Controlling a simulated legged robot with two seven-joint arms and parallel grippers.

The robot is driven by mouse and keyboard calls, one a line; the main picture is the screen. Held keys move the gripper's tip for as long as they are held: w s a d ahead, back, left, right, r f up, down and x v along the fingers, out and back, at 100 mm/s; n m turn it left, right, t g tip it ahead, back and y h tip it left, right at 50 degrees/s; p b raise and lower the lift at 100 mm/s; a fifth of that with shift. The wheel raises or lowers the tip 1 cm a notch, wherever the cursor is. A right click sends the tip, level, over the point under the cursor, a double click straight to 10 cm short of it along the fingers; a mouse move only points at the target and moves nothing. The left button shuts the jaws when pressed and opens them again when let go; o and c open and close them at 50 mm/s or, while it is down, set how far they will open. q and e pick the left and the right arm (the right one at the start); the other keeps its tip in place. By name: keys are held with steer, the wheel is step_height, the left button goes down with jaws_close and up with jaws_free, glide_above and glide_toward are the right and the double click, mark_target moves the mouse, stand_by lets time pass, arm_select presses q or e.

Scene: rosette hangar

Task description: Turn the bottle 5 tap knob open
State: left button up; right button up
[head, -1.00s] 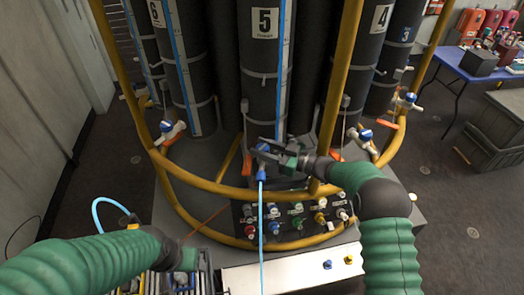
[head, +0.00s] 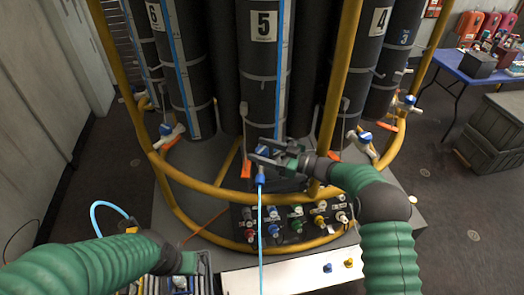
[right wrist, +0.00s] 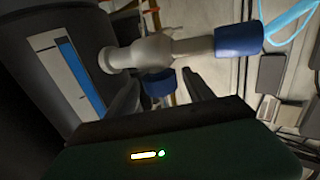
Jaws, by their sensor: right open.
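Bottle 5 (head: 258,80) is the dark cylinder at the centre of the rack in the head view. Its tap is low at its front, with a light blue hose (head: 261,225) hanging from a blue fitting (head: 261,178). My right gripper (head: 257,151) is open at this tap. In the right wrist view the pale tap body (right wrist: 155,50) lies across the picture, and the blue knob (right wrist: 158,84) sits between the two spread fingers. I cannot tell whether a finger touches it. My left gripper's green end (head: 188,263) is low at the left; its fingers cannot be made out.
A yellow rail (head: 222,192) curves in front of the bottles, below my right gripper. A panel of coloured fittings (head: 296,226) is beneath it. Neighbouring bottles 6 (head: 180,75) and 4 (head: 368,70) have taps too. A blue table (head: 452,66) stands back right.

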mark_target(262, 149)
step_height(262, 149, up, 3)
steer(key=shift+w+r+b, duration=0.1)
steer(key=shift+r+b, duration=0.05)
steer(key=shift+b, duration=0.2)
steer(key=s+r+b, duration=0.1)
steer(key=s, duration=1.5)
steer(key=shift+r, duration=0.25)
